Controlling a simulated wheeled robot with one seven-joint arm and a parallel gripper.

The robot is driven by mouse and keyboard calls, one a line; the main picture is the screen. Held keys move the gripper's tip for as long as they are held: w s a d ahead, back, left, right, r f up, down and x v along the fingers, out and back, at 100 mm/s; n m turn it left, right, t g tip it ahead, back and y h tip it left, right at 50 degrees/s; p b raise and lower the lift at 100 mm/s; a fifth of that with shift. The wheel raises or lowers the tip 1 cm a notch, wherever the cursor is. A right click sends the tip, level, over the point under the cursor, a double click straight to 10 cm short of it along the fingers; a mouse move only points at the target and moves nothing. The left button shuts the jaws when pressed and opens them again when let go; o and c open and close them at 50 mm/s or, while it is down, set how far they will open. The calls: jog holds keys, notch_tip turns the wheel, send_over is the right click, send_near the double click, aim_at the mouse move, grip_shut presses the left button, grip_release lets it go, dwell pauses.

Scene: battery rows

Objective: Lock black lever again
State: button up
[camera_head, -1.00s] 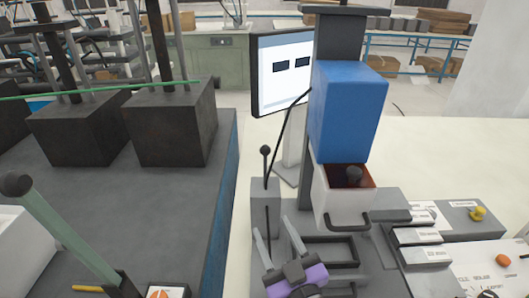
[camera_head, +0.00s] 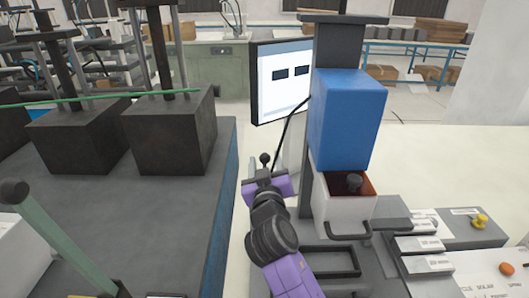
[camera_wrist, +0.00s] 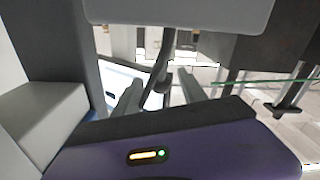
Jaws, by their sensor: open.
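The black lever (camera_head: 265,158) with its round knob stands just beyond my gripper in the head view. Most of its stem and its grey post are hidden behind my wrist there. In the wrist view the dark lever stem (camera_wrist: 164,70) runs down from a grey block at the top edge.
The machine with a blue housing (camera_head: 346,115) and a white drawer (camera_head: 343,208) stands close on the right. A monitor (camera_head: 281,82) is behind the lever. A dark table with heavy blocks (camera_head: 155,128) is on the left, and a green lever (camera_head: 55,235) is at the lower left.

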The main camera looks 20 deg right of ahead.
aim_at(265, 159)
jog(key=shift+x, duration=2.05)
jog(key=shift+c, duration=0.4)
grip_shut()
